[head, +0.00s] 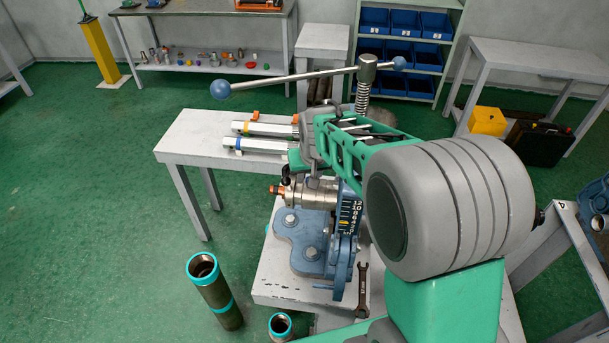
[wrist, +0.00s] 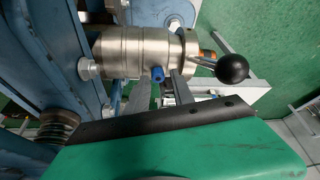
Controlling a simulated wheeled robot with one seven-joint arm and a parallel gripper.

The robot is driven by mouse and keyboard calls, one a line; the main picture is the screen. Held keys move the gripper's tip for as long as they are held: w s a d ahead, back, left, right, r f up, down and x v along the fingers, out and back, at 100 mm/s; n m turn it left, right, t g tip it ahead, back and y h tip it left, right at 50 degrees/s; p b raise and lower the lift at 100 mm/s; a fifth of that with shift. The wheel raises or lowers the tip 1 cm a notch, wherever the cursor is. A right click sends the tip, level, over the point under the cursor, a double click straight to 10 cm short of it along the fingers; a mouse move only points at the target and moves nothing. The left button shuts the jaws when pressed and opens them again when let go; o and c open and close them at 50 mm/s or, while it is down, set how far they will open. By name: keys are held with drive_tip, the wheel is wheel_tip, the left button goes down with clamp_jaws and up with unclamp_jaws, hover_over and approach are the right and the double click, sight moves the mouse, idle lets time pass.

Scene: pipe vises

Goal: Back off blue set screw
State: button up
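The blue set screw (wrist: 157,75) sticks out of the side of a steel cylindrical body (wrist: 130,52) in the wrist view. The same steel body (head: 318,193) is clamped at the blue vise (head: 300,225) in the head view, where I cannot make out the screw. My gripper (wrist: 162,84) is open. Its two grey fingers stand apart, with the blue screw's end showing between their tips. I see a gap at the right finger; whether the left finger touches the screw I cannot tell. My arm hides most of the gripper in the head view.
A lever with a black ball (wrist: 233,69) stands just right of the fingers. The vise's long handle bar (head: 300,76) crosses above my wrist. A wrench (head: 362,292) lies on the vise bench. White-and-steel tools (head: 260,130) lie on a side bench.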

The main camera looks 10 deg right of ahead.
drive_tip(key=shift+o, duration=0.9)
drive_tip(key=b+v, duration=0.1)
drive_tip(key=v, duration=0.6)
drive_tip(key=shift+r, duration=0.4)
